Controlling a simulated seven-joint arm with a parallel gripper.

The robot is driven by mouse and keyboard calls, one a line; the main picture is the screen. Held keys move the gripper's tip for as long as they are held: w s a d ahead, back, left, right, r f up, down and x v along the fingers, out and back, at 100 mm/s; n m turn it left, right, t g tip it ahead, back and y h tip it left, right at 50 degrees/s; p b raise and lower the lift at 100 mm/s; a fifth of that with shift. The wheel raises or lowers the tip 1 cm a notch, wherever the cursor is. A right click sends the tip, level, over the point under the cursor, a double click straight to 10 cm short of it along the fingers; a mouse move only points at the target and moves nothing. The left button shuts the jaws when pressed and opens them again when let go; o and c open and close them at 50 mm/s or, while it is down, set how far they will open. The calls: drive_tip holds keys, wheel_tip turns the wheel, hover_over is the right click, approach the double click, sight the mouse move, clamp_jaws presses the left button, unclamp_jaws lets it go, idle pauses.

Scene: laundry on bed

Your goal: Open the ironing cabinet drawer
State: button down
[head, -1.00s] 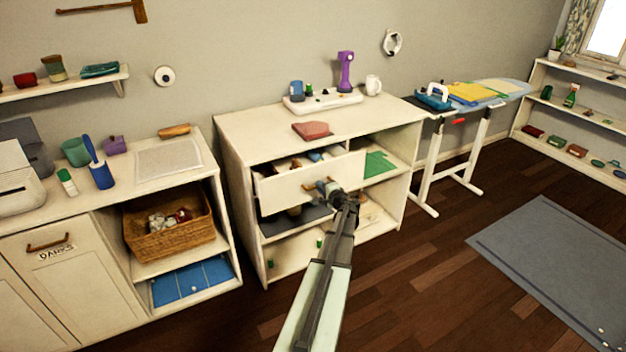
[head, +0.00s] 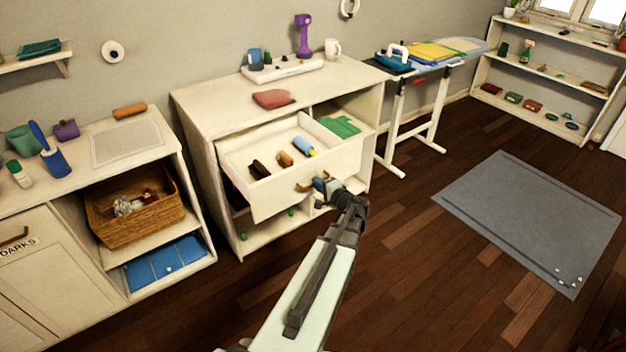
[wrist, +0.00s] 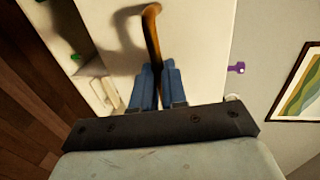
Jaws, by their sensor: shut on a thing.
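The ironing cabinet (head: 215,110) is a cream unit against the wall. Its drawer (head: 268,200) is pulled well out, and several small items show inside, among them a blue and yellow one (head: 304,146). A curved brown handle (head: 304,187) is on the drawer front, and it also shows large in the wrist view (wrist: 152,35). My gripper (head: 325,185) is at the drawer front. In the wrist view its blue fingers (wrist: 157,85) are shut on the handle's near end.
A red folded cloth (head: 273,98) and a white tray (head: 302,70) with a purple device are on the cabinet top. An ironing board (head: 465,47) stands to the right. Dark wood floor (head: 420,230) in front is clear, with a grey mat (head: 530,215) at right.

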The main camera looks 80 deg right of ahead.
drive_tip(key=shift+s+a, duration=0.2)
drive_tip(key=shift+s, duration=0.05)
drive_tip(key=c, duration=1.2)
unclamp_jaws()
drive_tip(key=v, duration=1.3)
drive_tip(key=shift+s+a, duration=0.25)
